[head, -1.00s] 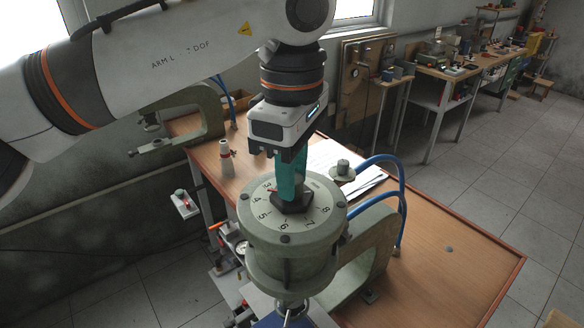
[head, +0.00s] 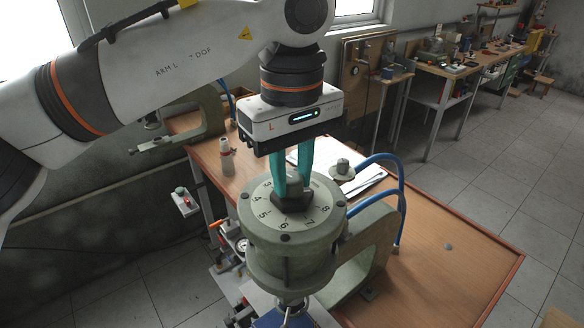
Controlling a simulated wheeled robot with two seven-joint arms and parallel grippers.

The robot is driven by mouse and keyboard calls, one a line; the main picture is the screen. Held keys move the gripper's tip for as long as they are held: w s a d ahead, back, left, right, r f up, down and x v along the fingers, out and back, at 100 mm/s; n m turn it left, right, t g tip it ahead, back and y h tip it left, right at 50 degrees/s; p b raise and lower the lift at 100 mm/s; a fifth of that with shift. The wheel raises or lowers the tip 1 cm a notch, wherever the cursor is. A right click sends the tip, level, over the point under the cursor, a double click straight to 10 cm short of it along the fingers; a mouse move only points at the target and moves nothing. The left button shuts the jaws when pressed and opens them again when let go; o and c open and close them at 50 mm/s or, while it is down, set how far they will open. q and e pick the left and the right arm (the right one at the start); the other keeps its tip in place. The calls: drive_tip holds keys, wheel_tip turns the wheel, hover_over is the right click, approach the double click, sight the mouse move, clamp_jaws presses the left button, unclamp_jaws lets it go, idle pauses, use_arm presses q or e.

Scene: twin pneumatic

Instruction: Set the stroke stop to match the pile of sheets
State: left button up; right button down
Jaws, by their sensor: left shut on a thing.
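The stroke stop is a dark knob (head: 292,203) at the centre of a pale round dial (head: 257,226) on top of the press cylinder. Numbers from 3 to 8 show on the dial's near side. My left gripper (head: 292,192) points straight down, its teal fingers shut on the knob. The fingers hide the dial's far side, and I cannot make out the knob's pointer or its setting. White sheets (head: 372,180) lie on the table behind the press, partly hidden by it. My right gripper is not in view.
Blue hoses (head: 403,190) loop from the right of the press. A grey C-shaped frame (head: 377,247) carries the cylinder. A small bottle (head: 226,158) stands on the wooden table (head: 450,285) at the left. The table's right part is mostly clear.

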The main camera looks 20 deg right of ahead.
sight(292, 177)
use_arm(q)
drive_tip(key=shift+r, duration=0.1)
drive_tip(key=o, duration=1)
drive_tip(key=shift+r, duration=0.3)
wheel_tip(292, 177, up, 7)
drive_tip(key=shift+f+b, duration=0.2)
drive_tip(key=shift+b, duration=0.75)
wheel_tip(292, 177, up, 5)
drive_tip(key=shift+f+p, duration=0.1)
drive_tip(key=shift+p, duration=0.35)
drive_tip(key=shift+d+f, duration=0.1)
